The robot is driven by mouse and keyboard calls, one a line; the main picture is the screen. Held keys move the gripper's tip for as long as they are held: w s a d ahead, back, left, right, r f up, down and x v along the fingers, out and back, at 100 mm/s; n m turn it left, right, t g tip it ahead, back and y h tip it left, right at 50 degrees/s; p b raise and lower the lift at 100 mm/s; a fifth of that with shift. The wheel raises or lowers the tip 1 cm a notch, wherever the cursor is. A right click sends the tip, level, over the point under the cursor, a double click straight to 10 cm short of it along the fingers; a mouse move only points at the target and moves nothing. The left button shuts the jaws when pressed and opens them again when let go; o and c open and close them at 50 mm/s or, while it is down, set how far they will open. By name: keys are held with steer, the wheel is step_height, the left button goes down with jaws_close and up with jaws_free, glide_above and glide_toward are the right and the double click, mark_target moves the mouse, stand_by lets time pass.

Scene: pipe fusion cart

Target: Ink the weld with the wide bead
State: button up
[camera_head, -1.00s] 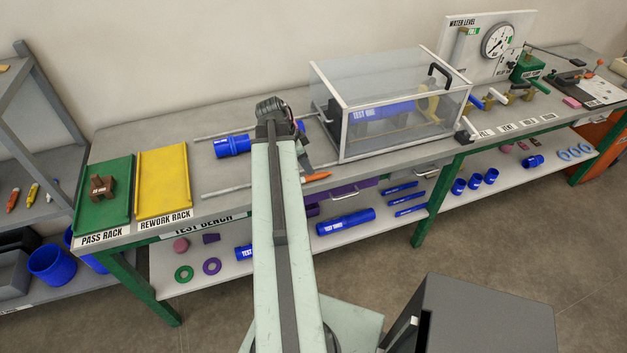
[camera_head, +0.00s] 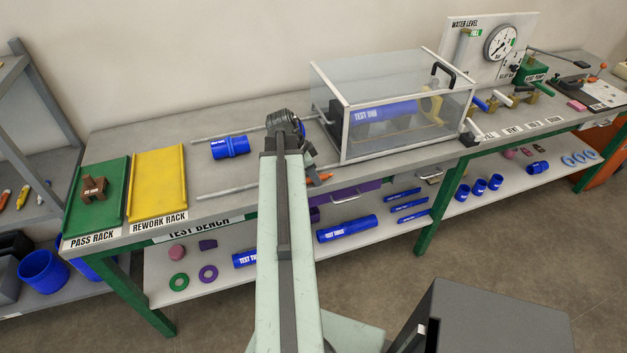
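A short blue pipe piece (camera_head: 230,147) with raised bands lies on the bench between two grey rails, right of the yellow rack. Another blue piece (camera_head: 300,124) shows partly behind the end of my arm. A longer blue pipe (camera_head: 385,111) lies inside the clear box. I cannot tell which weld has the wide bead. My gripper (camera_head: 309,160) is over the bench, left of the clear box, its fingers mostly hidden by my arm. An orange pen-like thing (camera_head: 321,178) shows just beside it at the bench's front edge. I cannot tell whether it is held.
The clear box (camera_head: 345,136) stands close to the right of my gripper. The green pass rack (camera_head: 97,215) holds a brown block (camera_head: 94,188); the yellow rework rack (camera_head: 158,183) is empty. Valves and a gauge (camera_head: 500,43) stand at right. Several pens (camera_head: 22,197) lie on the left shelf.

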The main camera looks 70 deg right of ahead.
jaws_close()
